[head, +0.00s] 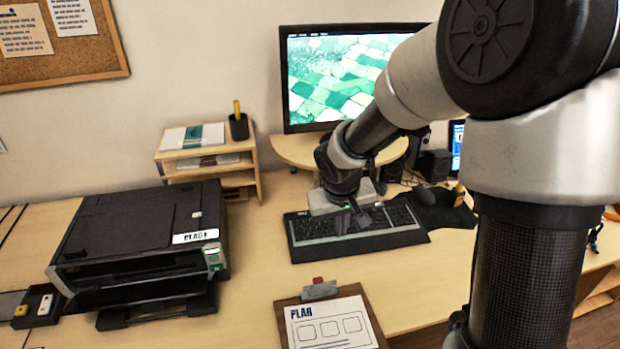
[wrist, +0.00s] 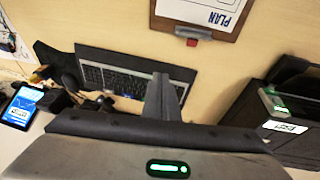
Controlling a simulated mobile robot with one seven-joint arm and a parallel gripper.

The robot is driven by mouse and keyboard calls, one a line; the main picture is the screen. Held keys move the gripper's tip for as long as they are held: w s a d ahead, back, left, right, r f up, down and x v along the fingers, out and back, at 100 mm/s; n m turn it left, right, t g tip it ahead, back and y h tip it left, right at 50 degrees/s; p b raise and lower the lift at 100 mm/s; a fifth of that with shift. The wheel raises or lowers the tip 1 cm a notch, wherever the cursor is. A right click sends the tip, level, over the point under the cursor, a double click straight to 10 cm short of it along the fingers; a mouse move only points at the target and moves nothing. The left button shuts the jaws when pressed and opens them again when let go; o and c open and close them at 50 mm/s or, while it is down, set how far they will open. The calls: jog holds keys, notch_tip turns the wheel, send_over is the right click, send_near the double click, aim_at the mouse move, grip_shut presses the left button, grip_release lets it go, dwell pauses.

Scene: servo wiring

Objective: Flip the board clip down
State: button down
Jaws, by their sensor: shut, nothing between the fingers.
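The clipboard (head: 288,311) lies on the desk at the front, with a white PLAN sheet on it. Its grey metal board clip (head: 320,291) with a red tab sits at the board's far edge; its exact tilt is hard to tell. In the wrist view the clip (wrist: 193,33) and part of the clipboard (wrist: 236,31) show at the top. My gripper (head: 361,218) is shut and empty, above the keyboard and beyond the clip, apart from it. Its closed fingers also show in the wrist view (wrist: 162,95).
A keyboard (head: 335,250) lies under my gripper, with a mouse (head: 425,196) on a dark pad to its right. A black printer (head: 140,235) stands at left and a monitor (head: 338,75) at the back. The desk between keyboard and clipboard is clear.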

aim_at(319, 286)
jog(key=w+a+f+y+p, duration=0.1)
jog(key=w+a+f+p, duration=0.1)
jog(key=a+f, duration=0.3)
notch_tip(319, 286, down, 2)
jog(key=shift+w+a+f+g+y, duration=0.1)
jog(key=shift+w+a+g+y, duration=0.1)
jog(key=shift+w+g+y, duration=0.1)
jog(key=shift+n, duration=0.3)
jog(key=b+x, duration=0.1)
jog(key=x, duration=0.9)
jog(key=shift+f, duration=0.2)
jog(key=s, duration=0.2)
jog(key=shift+s+d+r, duration=0.3)
jog(key=shift+s+r, duration=0.1)
jog(key=shift+s+d, duration=0.15)
jog(key=shift+s, duration=0.45)
